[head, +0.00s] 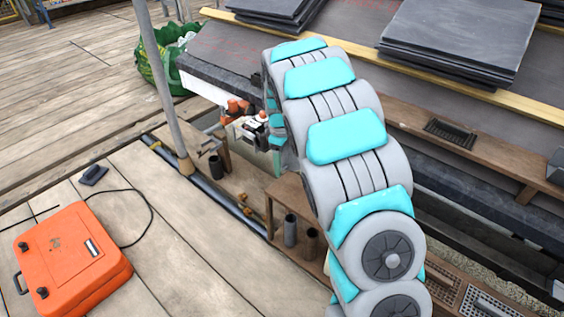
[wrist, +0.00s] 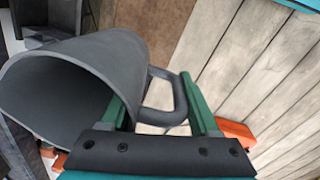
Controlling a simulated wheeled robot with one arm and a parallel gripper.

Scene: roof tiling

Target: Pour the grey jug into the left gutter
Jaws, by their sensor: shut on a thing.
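The grey jug (wrist: 98,62) fills the left of the wrist view, its wide mouth facing the lower left of the picture. Its loop handle (wrist: 178,112) lies between the green fingers of my gripper (wrist: 152,78), which is shut on it. I cannot see into the jug far enough to tell what it holds. In the head view my arm hides the jug and the gripper. A dark channel (head: 462,232) runs along the lower edge of the roof at the right. I cannot tell for sure which part is the left gutter.
Stacked slates (head: 455,35) lie on the sloping roof. A wooden plank ledge (head: 480,150) holds a dark grate (head: 450,132). An orange case (head: 70,258) stands on the deck at lower left. A thin upright pole (head: 162,75) and a green bag (head: 165,65) stand beyond. Open deck lies at left.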

